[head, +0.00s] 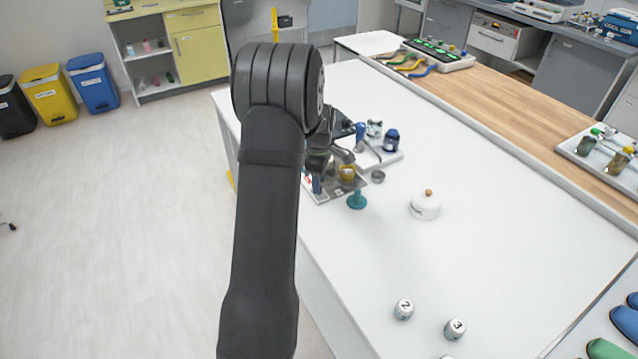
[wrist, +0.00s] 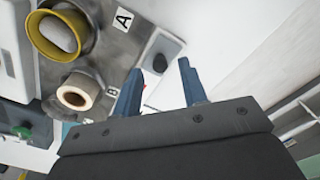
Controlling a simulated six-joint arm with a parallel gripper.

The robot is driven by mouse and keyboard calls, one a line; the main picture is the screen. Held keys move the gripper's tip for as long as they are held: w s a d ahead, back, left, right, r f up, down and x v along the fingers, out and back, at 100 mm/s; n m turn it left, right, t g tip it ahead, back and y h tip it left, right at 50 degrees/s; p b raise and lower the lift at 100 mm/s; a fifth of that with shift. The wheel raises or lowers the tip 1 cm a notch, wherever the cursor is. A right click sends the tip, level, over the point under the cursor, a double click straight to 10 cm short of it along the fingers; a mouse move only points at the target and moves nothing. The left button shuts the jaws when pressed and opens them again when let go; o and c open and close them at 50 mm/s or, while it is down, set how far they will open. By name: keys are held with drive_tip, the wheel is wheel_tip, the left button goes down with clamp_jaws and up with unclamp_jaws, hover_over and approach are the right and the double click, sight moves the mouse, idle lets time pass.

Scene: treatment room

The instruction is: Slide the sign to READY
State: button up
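My gripper (wrist: 160,68) is open in the wrist view, with its two blue-grey fingers apart and nothing clearly held between them. A dark grey block (wrist: 161,51) on a light base sits just beyond the fingertips. In the head view my gripper (head: 317,180) is low over the grey station plate (head: 322,196) at the table's left edge. My arm hides much of that plate.
The station plate carries A and B labels, a yellow ring cup (wrist: 62,36) and a tan ring (wrist: 75,96). A teal stand (head: 357,200), a white lidded pot (head: 425,206) and numbered cans (head: 403,309) stand nearby. The white table's (head: 500,240) middle right is clear.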

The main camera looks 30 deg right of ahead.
drive_tip(key=shift+f, duration=0.7)
clamp_jaws()
drive_tip(key=shift+w, duration=3.45)
unclamp_jaws()
wheel_tip(320, 180, up, 18)
drive_tip(key=shift+f, duration=0.25)
